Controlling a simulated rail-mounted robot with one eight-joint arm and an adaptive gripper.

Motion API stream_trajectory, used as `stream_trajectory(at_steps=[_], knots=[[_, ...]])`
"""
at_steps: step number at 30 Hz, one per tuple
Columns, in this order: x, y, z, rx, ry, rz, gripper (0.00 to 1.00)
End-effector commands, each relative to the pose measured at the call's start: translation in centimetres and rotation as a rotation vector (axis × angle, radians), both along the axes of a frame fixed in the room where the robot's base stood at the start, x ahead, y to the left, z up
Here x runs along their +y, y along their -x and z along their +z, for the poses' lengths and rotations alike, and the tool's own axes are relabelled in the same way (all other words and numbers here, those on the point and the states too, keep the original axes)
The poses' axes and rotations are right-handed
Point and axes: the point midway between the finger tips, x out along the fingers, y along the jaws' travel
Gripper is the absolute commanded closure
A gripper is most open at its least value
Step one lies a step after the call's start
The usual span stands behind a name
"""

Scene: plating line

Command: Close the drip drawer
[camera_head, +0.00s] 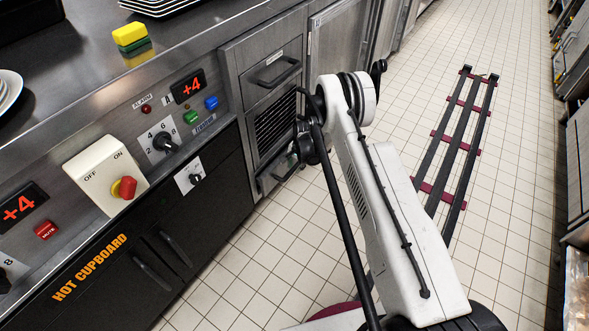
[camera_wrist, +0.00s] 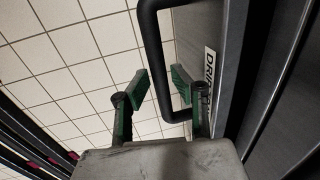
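The drip drawer (camera_head: 268,184) is the low grey front at the bottom of the steel unit in the head view, partly hidden behind my arm. In the wrist view its front (camera_wrist: 190,45) carries a partly covered label starting "DRI". It appears to stand out from the cabinet face; how far is hard to tell. Its black bar handle (camera_wrist: 150,38) runs down between the green-padded fingers of my gripper (camera_wrist: 160,88). The fingers are apart, with visible space beside the bar, and contact is unclear. In the head view my gripper is mostly hidden by my wrist.
Above the drip drawer are a louvred grille (camera_head: 274,128) and an upper drawer with a handle (camera_head: 274,72). The hot cupboard (camera_head: 160,265) and its control panel stand to the left. Floor before the unit is clear.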

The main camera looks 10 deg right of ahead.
Motion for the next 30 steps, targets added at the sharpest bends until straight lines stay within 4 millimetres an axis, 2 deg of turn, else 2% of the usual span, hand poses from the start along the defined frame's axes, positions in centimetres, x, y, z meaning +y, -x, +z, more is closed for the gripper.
stream_trajectory(at_steps=[10,16,26,30], knots=[[0.1,-0.1,-0.4,0.000,0.000,0.000,0.77],[0.1,-0.1,-0.4,0.000,0.000,0.000,1.00],[0.3,0.0,-0.3,0.000,0.000,0.001,1.00],[2.0,0.0,-0.3,-0.001,0.000,0.004,1.00]])
